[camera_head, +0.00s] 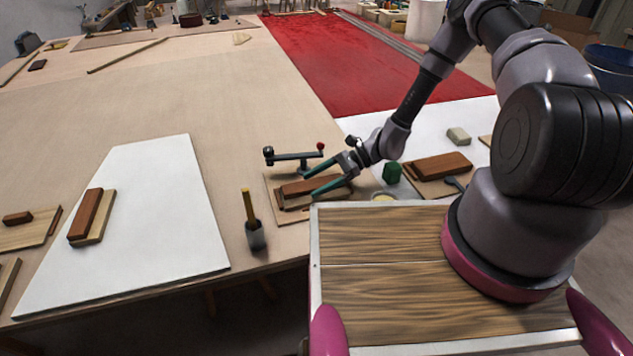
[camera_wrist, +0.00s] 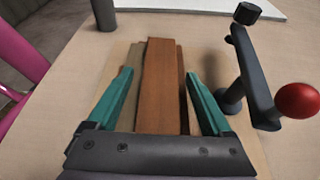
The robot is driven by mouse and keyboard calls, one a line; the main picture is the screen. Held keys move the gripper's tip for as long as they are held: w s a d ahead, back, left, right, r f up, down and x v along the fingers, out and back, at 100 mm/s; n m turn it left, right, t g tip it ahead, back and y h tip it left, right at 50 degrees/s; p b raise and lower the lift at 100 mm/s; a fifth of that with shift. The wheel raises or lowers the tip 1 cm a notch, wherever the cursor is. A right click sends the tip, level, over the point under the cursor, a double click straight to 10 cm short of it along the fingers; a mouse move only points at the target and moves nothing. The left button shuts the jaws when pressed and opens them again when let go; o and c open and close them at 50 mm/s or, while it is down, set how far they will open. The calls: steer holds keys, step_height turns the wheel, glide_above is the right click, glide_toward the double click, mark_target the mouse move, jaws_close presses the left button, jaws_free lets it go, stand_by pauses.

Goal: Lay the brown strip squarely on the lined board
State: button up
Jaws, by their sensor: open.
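A brown strip (camera_wrist: 160,85) lies lengthwise between the two teal fingers of my gripper (camera_wrist: 160,73) in the wrist view. The fingers stand open, one on each side, with a gap to the strip. A greyish-tan piece shows along its left side and a darker brown edge along its right. In the head view, my gripper (camera_head: 310,185) is over the same brown strip (camera_head: 291,190), which rests on a small tan board (camera_head: 291,217) and is partly hidden by the fingers. No drawn lines can be made out on this board, so I cannot tell whether it is the lined one.
A clamp-like tool with a red knob (camera_head: 320,146) stands just behind the board; the wrist view shows its red knob (camera_wrist: 298,100) close right. A white panel (camera_head: 150,240) carries another brown block (camera_head: 86,213).

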steer(key=shift+r, duration=0.15)
steer(key=v, duration=1.2)
steer(key=shift+r, duration=0.15)
steer(key=d+r+n+t+h, duration=0.1)
steer(key=d+r+n+h, duration=0.25)
steer(key=r, duration=0.95)
steer(key=d+r+n+t+h, duration=0.2)
steer(key=d+r+n+h, duration=0.15)
steer(key=r, duration=0.95)
steer(key=s+d+r+n+t+h, duration=0.1)
steer(key=s+d+r+t+h, duration=0.1)
steer(key=s+r+t, duration=0.2)
steer(key=s+d+r+n+t+h, duration=0.2)
steer(key=s+d+r+t, duration=0.1)
steer(key=s+r, duration=0.8)
step_height(320, 180, up, 6)
steer(key=shift+s+f+n+t, duration=0.2)
steer(key=shift+n+t, duration=0.1)
steer(key=shift+t, duration=0.2)
